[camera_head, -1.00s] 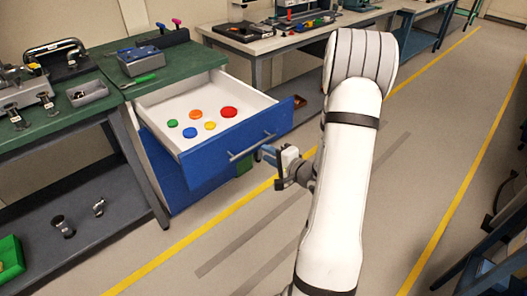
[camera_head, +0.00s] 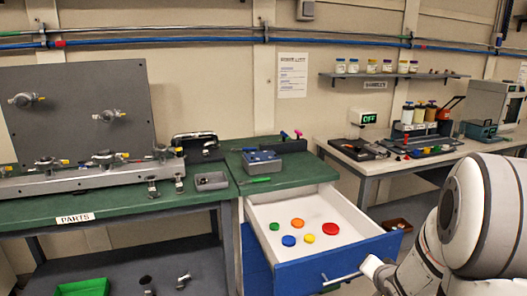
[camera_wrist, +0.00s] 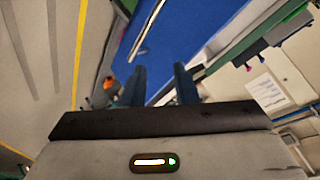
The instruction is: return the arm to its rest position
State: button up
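My white arm (camera_head: 478,215) fills the lower right of the head view, bent beside the open drawer. My gripper (camera_wrist: 160,78) shows in the wrist view with its two dark fingers apart and nothing between them. It faces the blue drawer front (camera_wrist: 205,25). The drawer's metal handle (camera_wrist: 147,30) lies ahead of the fingers, toward the left finger's tip; I see no grip on it. In the head view the handle (camera_head: 341,279) is on the blue drawer front (camera_head: 310,274), close to my arm.
The drawer (camera_head: 350,215) stands pulled out from the green bench (camera_head: 300,172), with several coloured discs inside. A parts bench (camera_head: 130,205) stands left, with valves and fittings. Another bench (camera_head: 345,160) with equipment stands behind right. Floor with a yellow line (camera_wrist: 80,50) shows in the wrist view.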

jog(key=s+a+r+n+g+p, duration=0.1)
jog(key=s+a+r+n+g, duration=0.1)
jog(key=s, duration=0.5)
jog(key=s+a+r+n+g+p, duration=0.2)
jog(key=s+a+r+n+g, duration=0.1)
jog(key=s+a+r, duration=0.4)
jog(key=s+a+r+n+g+p, duration=0.2)
jog(key=s+a+r+n+g, duration=0.1)
jog(key=s, duration=0.5)
notch_tip(320, 180, up, 2)
jog(key=shift+a+r+n+y, duration=0.15)
jog(key=shift+a+n+y, duration=0.25)
jog(key=shift+a, duration=0.75)
